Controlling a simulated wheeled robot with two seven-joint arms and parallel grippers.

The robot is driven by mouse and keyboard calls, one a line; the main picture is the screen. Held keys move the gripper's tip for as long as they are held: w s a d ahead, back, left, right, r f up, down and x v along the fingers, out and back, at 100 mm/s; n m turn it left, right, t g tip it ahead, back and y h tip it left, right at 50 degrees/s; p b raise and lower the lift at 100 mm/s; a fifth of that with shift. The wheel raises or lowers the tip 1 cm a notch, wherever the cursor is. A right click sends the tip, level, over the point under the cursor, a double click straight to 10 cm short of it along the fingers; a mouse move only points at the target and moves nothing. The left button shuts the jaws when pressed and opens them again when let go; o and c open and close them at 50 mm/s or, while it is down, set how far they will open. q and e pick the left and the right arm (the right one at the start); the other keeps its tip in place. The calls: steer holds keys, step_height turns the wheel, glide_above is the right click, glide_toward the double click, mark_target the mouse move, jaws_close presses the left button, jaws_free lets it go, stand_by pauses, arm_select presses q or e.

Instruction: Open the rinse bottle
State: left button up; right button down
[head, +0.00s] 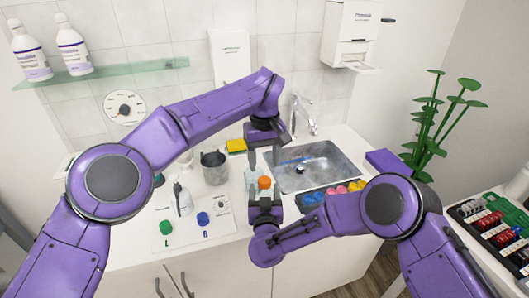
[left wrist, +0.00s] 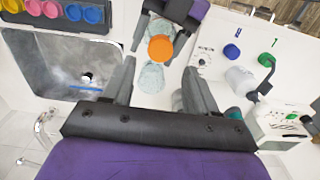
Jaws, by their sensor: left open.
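The rinse bottle shows its orange cap (head: 264,183) just above my right gripper (head: 264,207). In the left wrist view, the same orange cap (left wrist: 160,48) is in front of my right gripper's dark fingers (left wrist: 166,22), with a pale bluish body between them. Most of the bottle is hidden by the gripper. My left gripper (head: 264,158) is open and empty above and behind the cap. In the left wrist view its two fingers (left wrist: 155,80) are apart, with the cap beyond their tips and not touched.
A pale clear vessel (head: 251,176) stands close behind the cap. A sink (head: 325,170) is to the right, with a tray of coloured pots (head: 335,193) before it. A grey beaker (head: 215,168), a white spray bottle (head: 182,200), a green cap (head: 166,227) and a blue cap (head: 203,218) are left.

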mark_target(265, 180)
arm_select(q)
step_height(265, 180, down, 6)
steer(key=shift+r, duration=0.1)
jaws_close()
steer(key=n, duration=1.2)
steer(key=shift+s, duration=0.1)
steer(key=n, duration=0.9)
steer(key=shift+s, duration=0.1)
steer(key=n, duration=1.2)
steer(key=shift+n, duration=0.3)
steer(key=n, duration=0.6)
steer(key=shift+d, duration=0.1)
steer(key=n, duration=0.6)
steer(key=shift+r, duration=0.1)
steer(key=n, duration=0.8)
